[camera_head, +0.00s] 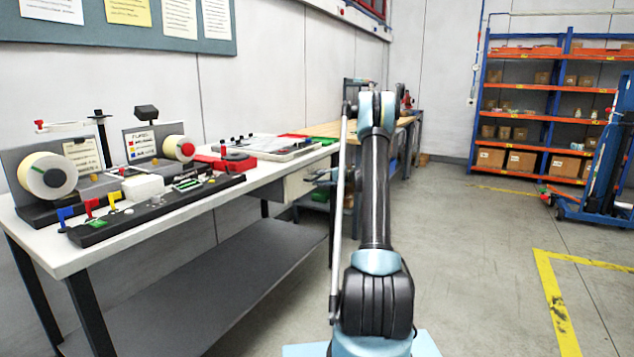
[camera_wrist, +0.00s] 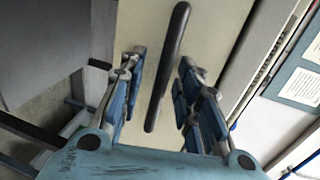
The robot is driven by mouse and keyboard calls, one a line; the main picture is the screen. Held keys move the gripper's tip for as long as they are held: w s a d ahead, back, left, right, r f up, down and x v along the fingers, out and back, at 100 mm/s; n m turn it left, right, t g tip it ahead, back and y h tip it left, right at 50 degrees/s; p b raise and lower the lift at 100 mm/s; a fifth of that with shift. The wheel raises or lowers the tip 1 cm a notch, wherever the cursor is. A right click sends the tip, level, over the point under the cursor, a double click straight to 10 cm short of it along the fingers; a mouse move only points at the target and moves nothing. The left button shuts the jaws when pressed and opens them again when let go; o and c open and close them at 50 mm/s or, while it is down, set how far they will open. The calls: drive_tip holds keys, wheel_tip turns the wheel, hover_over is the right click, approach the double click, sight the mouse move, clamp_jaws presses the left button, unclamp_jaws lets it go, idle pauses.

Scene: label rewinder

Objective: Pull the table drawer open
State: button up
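The table drawer (camera_head: 296,186) is a pale box under the right end of the white-topped table (camera_head: 215,186). Its beige front (camera_wrist: 212,32) fills the middle of the wrist view. A long dark bar handle (camera_wrist: 167,66) stands on that front and runs slightly tilted up the picture. My gripper (camera_wrist: 160,64) is open, with one blue-grey finger on each side of the handle and a gap on both sides. In the head view my gripper (camera_head: 322,178) is beside the drawer, partly hidden by my arm. I cannot tell how far the fingertips are from the drawer front.
The label rewinder (camera_head: 45,178) and other devices stand on the table. A grey lower shelf (camera_head: 200,300) spans below it. A wooden-topped bench (camera_head: 335,128) stands behind. The floor (camera_head: 475,260) on the right is open, with blue shelving (camera_head: 540,100) and a blue lifter (camera_head: 605,170) farther back.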

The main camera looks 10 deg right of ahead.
drive_tip(key=shift+w+a, duration=0.15)
drive_tip(key=shift+a, duration=0.15)
clamp_jaws()
